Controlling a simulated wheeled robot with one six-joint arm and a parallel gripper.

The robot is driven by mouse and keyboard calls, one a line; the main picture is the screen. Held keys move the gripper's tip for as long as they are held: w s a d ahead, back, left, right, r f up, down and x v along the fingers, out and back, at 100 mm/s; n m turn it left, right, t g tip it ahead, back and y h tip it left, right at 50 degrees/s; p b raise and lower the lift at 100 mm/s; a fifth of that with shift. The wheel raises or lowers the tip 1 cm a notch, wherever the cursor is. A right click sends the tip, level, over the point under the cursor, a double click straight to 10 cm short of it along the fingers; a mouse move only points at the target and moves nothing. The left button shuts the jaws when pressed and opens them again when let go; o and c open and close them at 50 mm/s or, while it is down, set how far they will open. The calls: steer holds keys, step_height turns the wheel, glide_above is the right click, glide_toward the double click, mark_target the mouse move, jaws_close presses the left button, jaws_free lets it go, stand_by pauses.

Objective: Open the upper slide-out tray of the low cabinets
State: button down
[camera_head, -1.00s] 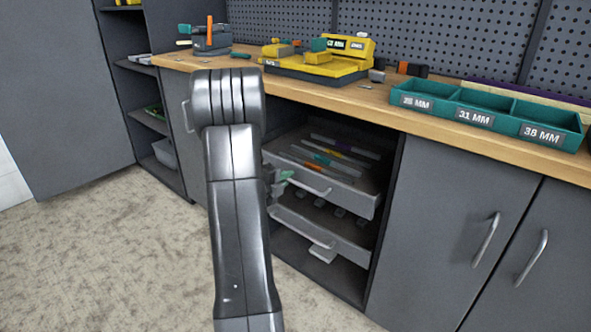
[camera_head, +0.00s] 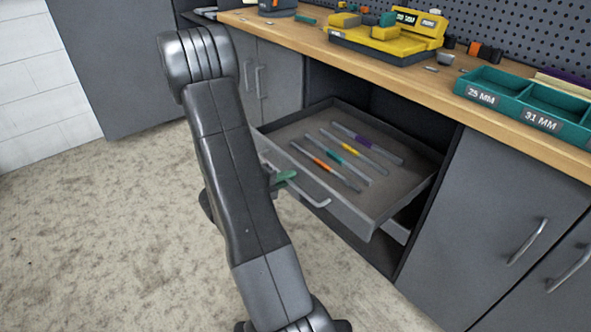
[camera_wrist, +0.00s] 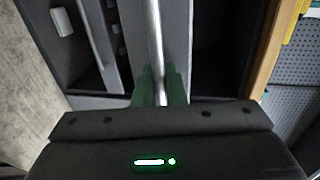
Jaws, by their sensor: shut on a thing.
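The upper slide-out tray (camera_head: 268,142) is pulled well out of the low cabinet in the head view. Several thin tools with coloured bands, orange, teal, yellow and purple, lie on its floor. Its front has a metal bar handle (camera_head: 318,202), which also runs up the middle of the wrist view (camera_wrist: 154,40). My gripper (camera_head: 285,180) has green fingertips at the tray front, partly hidden by my arm. In the wrist view, the green fingers (camera_wrist: 160,88) are shut on the handle. The lower tray (camera_head: 396,230) shows only a little beneath the upper one.
A wooden worktop (camera_head: 390,80) overhangs the cabinets. It carries a yellow device (camera_head: 385,38) and a teal bin (camera_head: 520,105). Closed grey doors (camera_head: 490,200) flank the opening on the right. The floor (camera_head: 90,230) at left is clear.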

steer(key=shift+s+a, duration=0.2)
steer(key=c, duration=1.6)
jaws_free()
steer(key=p+v, duration=0.3)
steer(key=v, duration=1)
steer(key=shift+s+a+r+p, duration=0.1)
steer(key=shift+s+a+p, duration=0.1)
steer(key=shift+a+p, duration=0.15)
steer(key=shift+b+x, duration=1.8)
steer(key=shift+x, duration=5.15)
